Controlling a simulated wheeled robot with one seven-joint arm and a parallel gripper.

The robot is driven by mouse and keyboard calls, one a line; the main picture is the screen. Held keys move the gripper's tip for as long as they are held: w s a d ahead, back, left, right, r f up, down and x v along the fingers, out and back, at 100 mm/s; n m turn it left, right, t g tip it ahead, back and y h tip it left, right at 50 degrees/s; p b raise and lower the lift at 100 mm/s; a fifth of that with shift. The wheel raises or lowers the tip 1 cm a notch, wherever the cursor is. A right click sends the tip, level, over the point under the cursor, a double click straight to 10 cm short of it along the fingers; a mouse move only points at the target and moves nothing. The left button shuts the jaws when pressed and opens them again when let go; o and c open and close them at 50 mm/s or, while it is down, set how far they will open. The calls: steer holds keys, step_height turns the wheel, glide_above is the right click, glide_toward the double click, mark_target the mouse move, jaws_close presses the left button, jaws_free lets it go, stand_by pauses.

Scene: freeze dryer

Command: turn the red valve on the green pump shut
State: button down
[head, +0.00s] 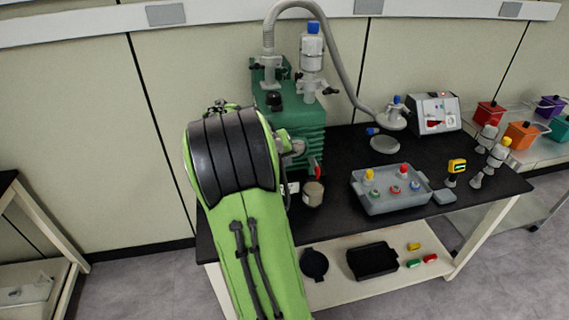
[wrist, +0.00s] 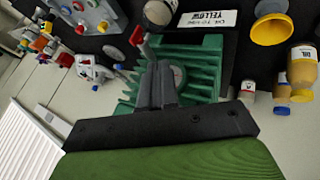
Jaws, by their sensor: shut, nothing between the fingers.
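The green pump (head: 300,118) stands at the back of the black bench, with its ribbed green body also in the wrist view (wrist: 205,68). The red valve handle (head: 317,168) sticks out low at the pump's front right. In the wrist view the red handle (wrist: 136,35) sits on a grey stem, just beyond my fingertips and slightly left. My gripper (wrist: 157,72) is shut and empty, in front of the pump's finned side. I cannot tell whether it touches the stem. In the head view my arm hides the gripper and part of the pump.
A small jar (head: 313,193) stands close to the valve. A grey tray (head: 385,207) with coloured-capped items lies to the right, before a control box (head: 437,112). A grey hose (head: 345,72) arches from the pump. A printed card (wrist: 207,15) lies near the pump.

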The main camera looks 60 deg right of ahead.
mark_target(318, 172)
steer(key=s+d+f+b, duration=0.2)
steer(key=s+d+f, duration=0.1)
steer(key=d+f, duration=0.4)
steer(key=shift+s+d+f, duration=0.35)
steer(key=shift+d+f, duration=0.05)
steer(key=shift+d, duration=0.3)
